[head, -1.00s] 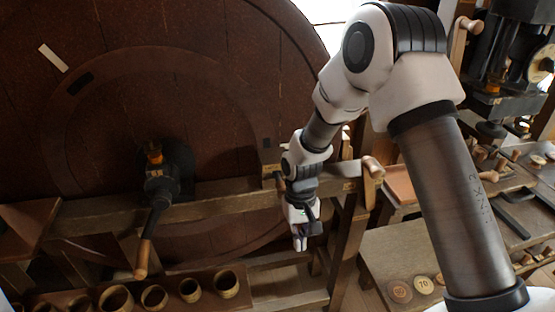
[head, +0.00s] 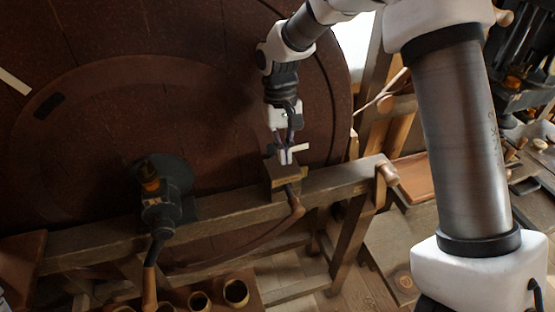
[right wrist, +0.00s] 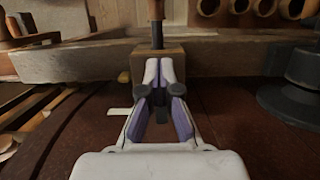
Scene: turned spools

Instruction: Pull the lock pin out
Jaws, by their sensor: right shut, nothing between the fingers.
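What looks like the lock pin (head: 295,205), a dark rod with a wooden knob, sticks out of the near side of a wooden block (head: 283,187) on the beam. In the right wrist view the pin (right wrist: 157,32) stands beyond the block (right wrist: 174,54), its knob cut by the top edge. My right gripper (head: 285,157) is shut and empty, its fingertips at the block's far side, opposite the knob. The fingertips (right wrist: 160,74) overlap the block in the wrist view; I cannot tell whether they touch it. My left gripper is not in view.
A large dark wooden wheel (head: 110,110) fills the back. The wooden beam (head: 225,207) crosses in front, with a black fitting (head: 160,205) with a handle at left and a knobbed post (head: 388,172) at right. Turned cups (head: 236,291) stand below. A workbench is at right.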

